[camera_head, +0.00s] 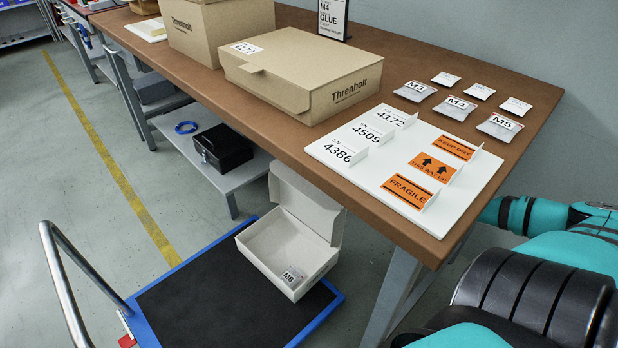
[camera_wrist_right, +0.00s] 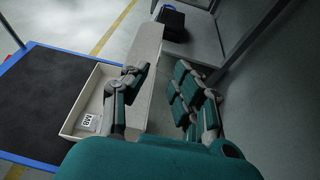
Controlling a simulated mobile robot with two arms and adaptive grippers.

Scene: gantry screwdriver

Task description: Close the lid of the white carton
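The white carton (camera_head: 255,253) stands on the dark cart platform below the table in the head view. Its lid (camera_head: 308,205) is open, standing up along the carton's table side. A small bag labelled M8 (camera_head: 292,277) lies inside. In the right wrist view the carton (camera_wrist_right: 68,128) is at left and its lid (camera_wrist_right: 148,50) runs up the middle. My right gripper (camera_wrist_right: 163,70) is open, one finger in front of the carton and lid, the others right of the lid; contact cannot be told. In the head view only my right arm shows, its gripper hidden. My left gripper is not in view.
The brown table (camera_head: 395,70) overhangs close beside the carton and carries two cardboard boxes, a white label board (camera_head: 330,152) and several small bags. A table leg (camera_head: 392,295) stands right of the cart (camera_head: 190,300). A black box (camera_head: 224,147) sits on the low shelf.

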